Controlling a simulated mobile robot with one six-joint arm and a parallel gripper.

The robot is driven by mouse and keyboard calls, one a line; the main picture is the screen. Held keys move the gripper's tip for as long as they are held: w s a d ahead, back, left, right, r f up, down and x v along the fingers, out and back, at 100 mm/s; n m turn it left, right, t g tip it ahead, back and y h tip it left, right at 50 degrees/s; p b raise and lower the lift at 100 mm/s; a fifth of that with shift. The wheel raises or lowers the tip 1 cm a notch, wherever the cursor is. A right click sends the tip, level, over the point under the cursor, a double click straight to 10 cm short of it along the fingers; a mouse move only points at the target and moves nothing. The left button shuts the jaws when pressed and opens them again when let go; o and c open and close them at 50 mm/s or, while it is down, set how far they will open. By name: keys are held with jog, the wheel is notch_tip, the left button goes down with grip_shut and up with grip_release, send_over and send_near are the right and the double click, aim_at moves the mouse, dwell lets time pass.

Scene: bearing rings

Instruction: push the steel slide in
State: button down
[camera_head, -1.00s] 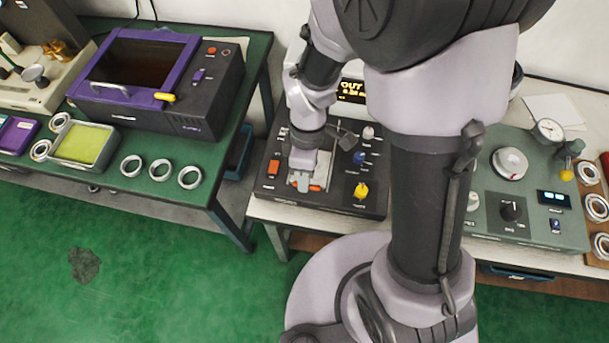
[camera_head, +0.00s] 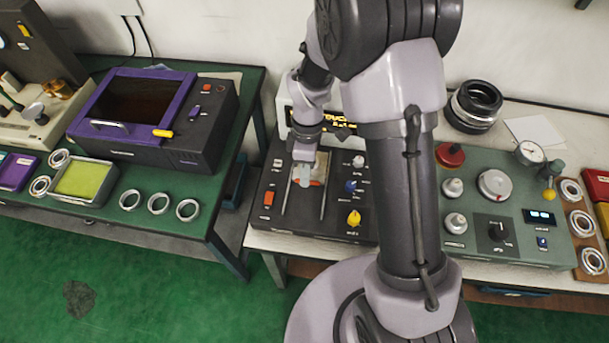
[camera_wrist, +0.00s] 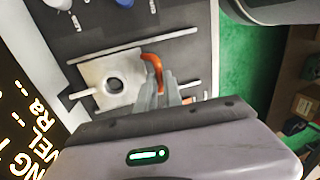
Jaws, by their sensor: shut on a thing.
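The steel slide (camera_wrist: 97,73) is a flat plate with a round hole. It sits between two thin rails on the black panel (camera_head: 343,222), at their far end near the display. Its orange handle (camera_wrist: 152,62) shows bent in the wrist view, and as a small orange spot in the head view (camera_head: 317,183). My gripper (camera_wrist: 163,92) is shut on the handle; its fingers hide part of it. In the head view my gripper (camera_head: 304,178) reaches down over the panel, and the slide is partly hidden behind it.
An orange switch (camera_head: 268,198) is left of the rails; white, blue and yellow knobs (camera_head: 353,218) are to the right. A lit display (camera_head: 340,122) stands behind the panel. A green-grey gauge box (camera_head: 480,215) is further right, past my arm.

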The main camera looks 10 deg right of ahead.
jog(key=c, duration=1.5)
grip_release()
jog(key=shift+w+d, duration=0.1)
jog(key=shift+w, duration=0.2)
jog(key=shift+s, duration=0.1)
jog(key=p+v, duration=0.6)
jog(key=v, duration=1.1)
jog(key=shift+r, duration=0.3)
jog(key=s+r+m+t+b, duration=0.2)
jog(key=s+m, duration=0.4)
jog(key=s+r+m+t+b, duration=0.2)
jog(key=s+m+t+b, duration=0.1)
jog(key=s+m, duration=0.3)
jog(key=s+r+m+t+y+b, duration=0.1)
jog(key=s+r+m+t+b, duration=0.1)
jog(key=s+m, duration=0.4)
jog(key=shift+s+d+r+m+t+b, duration=0.2)
jog(key=shift+r+m+t+b, duration=0.15)
jog(key=shift+t+b, duration=0.25)
